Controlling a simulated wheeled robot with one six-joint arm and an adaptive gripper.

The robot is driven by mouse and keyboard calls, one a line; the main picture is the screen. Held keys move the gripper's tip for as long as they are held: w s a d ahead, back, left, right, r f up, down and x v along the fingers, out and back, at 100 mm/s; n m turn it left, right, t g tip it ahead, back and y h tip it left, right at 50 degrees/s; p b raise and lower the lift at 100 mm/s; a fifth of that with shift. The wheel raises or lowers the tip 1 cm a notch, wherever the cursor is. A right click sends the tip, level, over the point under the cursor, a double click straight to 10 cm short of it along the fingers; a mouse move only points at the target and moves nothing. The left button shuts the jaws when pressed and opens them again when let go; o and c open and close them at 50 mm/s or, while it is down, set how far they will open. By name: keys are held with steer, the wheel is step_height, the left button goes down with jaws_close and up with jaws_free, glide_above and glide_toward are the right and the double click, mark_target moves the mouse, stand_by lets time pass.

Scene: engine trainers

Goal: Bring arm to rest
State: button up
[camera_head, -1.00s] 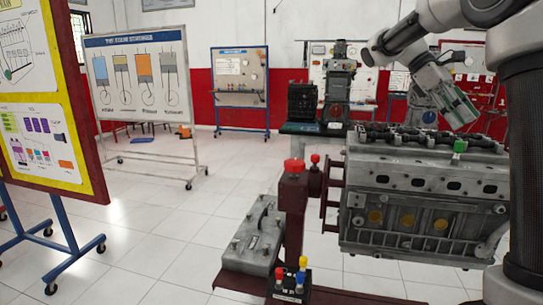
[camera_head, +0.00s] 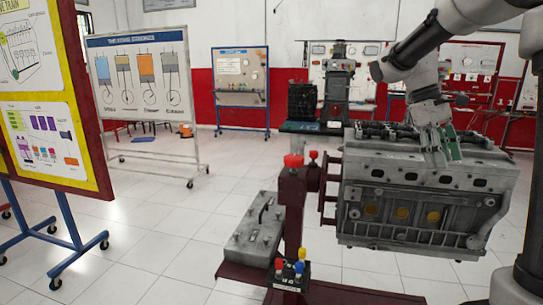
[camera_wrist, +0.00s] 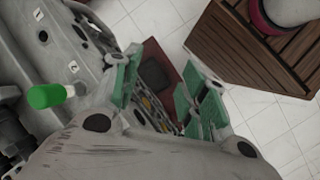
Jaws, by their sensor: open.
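My gripper (camera_head: 442,150) hangs from my arm at the top right of the head view, over the front upper edge of the grey engine block (camera_head: 415,180). Its green-padded fingers are apart with nothing between them. In the wrist view, the gripper (camera_wrist: 160,95) is also open. A green peg (camera_wrist: 46,95) sticks up from the engine top at the left of that view. I cannot make out this peg in the head view. I cannot tell whether the fingers touch the block.
A grey cover (camera_head: 258,235) lies left of the post. Display boards (camera_head: 145,85) stand at the left and back. The tiled floor at centre left is clear.

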steer(key=s+a+f+m+t+y, duration=0.1)
steer(key=s+t, duration=0.3)
steer(key=s, duration=0.5)
steer(key=s+a+f+m+t+y, duration=0.2)
steer(key=s+a+m+t, duration=0.1)
steer(key=s, duration=0.7)
steer(key=shift+s+a+m+t+y, duration=0.3)
steer(key=shift+a+m+t, duration=0.1)
steer(key=shift+a, duration=0.3)
